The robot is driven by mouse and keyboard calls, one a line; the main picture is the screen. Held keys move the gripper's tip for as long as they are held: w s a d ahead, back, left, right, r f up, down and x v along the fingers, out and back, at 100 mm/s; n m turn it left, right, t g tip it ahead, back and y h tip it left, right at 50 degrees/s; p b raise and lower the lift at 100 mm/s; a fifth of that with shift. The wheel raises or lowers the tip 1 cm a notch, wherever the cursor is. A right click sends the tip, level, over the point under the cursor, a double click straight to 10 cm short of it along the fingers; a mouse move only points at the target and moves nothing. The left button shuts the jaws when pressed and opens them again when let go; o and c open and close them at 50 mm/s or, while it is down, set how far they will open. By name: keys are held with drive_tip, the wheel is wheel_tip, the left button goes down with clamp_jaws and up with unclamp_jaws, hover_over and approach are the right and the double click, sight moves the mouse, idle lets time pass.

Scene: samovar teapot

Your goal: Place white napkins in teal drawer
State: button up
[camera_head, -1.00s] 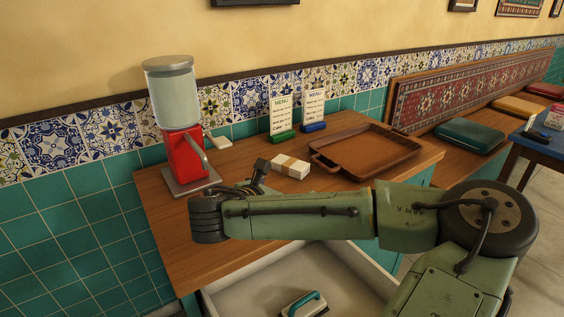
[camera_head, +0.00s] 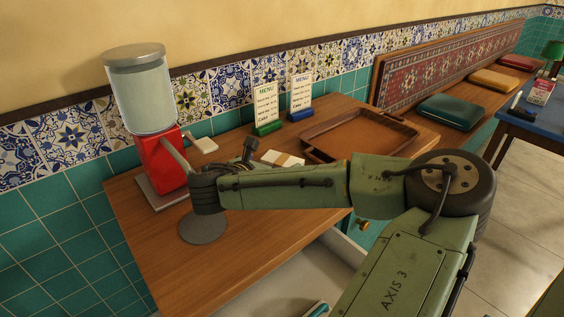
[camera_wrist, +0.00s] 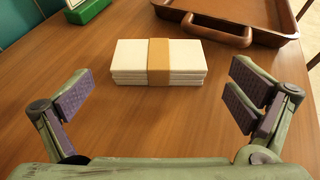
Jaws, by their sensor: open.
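The white napkins (camera_wrist: 130,62) are a flat stack with a tan band around the middle, lying on the wooden counter. In the head view the napkins (camera_head: 270,157) are partly hidden behind my arm. My gripper (camera_wrist: 162,92) is open and empty in the wrist view, its fingers spread wider than the stack. The stack lies just beyond the fingertips, between their lines, and is not touched. The drawer (camera_head: 262,287) is pulled open below the counter, its pale inside partly hidden by my arm. A brass knob (camera_head: 363,226) shows on a teal front beside my arm.
A brown tray (camera_head: 408,146) stands right of the napkins. Menu stands with green (camera_head: 266,128) and blue (camera_head: 302,115) bases are behind. A red dispenser (camera_head: 160,165) stands at the left.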

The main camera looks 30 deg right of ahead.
sight(280, 162)
drive_tip(key=p+x, duration=0.1)
drive_tip(key=x, duration=0.4)
drive_tip(key=shift+w+f, duration=0.15)
drive_tip(key=shift+f, duration=0.05)
drive_tip(key=c, duration=1)
drive_tip(key=shift+c, duration=0.2)
